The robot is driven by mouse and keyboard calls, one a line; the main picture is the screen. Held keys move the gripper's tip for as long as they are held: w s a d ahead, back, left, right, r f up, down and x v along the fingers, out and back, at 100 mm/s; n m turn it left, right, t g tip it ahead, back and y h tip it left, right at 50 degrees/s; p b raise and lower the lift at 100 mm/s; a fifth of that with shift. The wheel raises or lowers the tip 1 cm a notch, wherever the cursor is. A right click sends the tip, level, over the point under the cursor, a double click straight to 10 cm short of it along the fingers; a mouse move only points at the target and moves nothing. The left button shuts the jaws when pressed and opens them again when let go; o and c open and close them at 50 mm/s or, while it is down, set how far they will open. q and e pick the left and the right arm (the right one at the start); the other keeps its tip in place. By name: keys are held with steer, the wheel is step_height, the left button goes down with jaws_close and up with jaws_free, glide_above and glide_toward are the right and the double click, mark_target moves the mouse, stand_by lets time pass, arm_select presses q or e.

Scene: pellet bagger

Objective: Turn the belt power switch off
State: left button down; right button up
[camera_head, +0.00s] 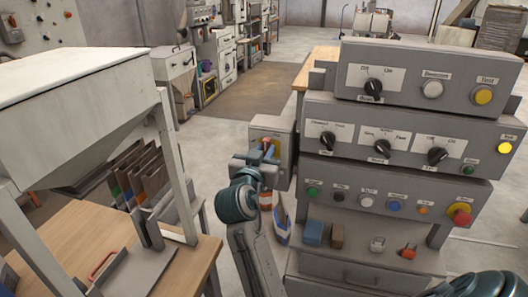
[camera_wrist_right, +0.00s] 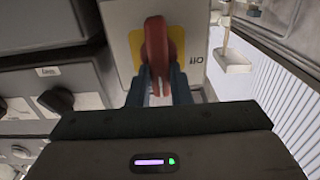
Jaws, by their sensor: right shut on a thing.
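The belt power switch shows as a red rotary handle (camera_wrist_right: 157,42) on a yellow plate (camera_wrist_right: 136,50), on the front of a small grey box (camera_head: 285,126). In the right wrist view the handle stands roughly upright in the picture. My right gripper (camera_wrist_right: 160,90) is shut on the handle, with one blue finger on each side of its lower end. In the head view the right gripper (camera_head: 267,158) is at the front of the box and covers most of the switch. My left gripper is not in view.
Right of the box stands a tiered grey control panel (camera_head: 400,130) with several knobs, coloured buttons and a red emergency stop (camera_head: 460,213). A wooden table (camera_head: 150,245) with a white-topped hopper frame (camera_head: 85,75) is at the left. Open floor lies behind.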

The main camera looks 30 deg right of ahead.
jaws_close()
steer(key=shift+w+n+p, duration=0.1)
steer(key=shift+n+p, duration=0.25)
steer(key=shift+n, duration=0.25)
steer(key=n+p, duration=0.1)
steer(key=n, duration=0.2)
steer(key=shift+w+a+r+p, duration=0.1)
steer(key=shift+a+p, duration=0.05)
steer(key=shift+p, duration=0.25)
arm_select(q)
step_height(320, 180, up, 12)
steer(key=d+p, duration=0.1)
steer(key=p, duration=0.8)
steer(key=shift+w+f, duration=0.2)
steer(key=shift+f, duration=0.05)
arm_select(e)
steer(key=shift+w+a+f+n, duration=0.1)
steer(key=shift+f+n, duration=0.1)
steer(key=shift+n, duration=2.15)
steer(key=shift+w+a+f+n, duration=0.1)
steer(key=shift+w+f+n, duration=0.1)
steer(key=shift+n, duration=2.1)
steer(key=shift+w+a+f+n, duration=0.1)
steer(key=shift+f+n, duration=0.1)
steer(key=shift+n, duration=2.15)
steer(key=shift+d, duration=0.1)
steer(key=o, duration=0.9)
jaws_free()
steer(key=shift+c, duration=0.2)
steer(key=shift+f, duration=0.1)
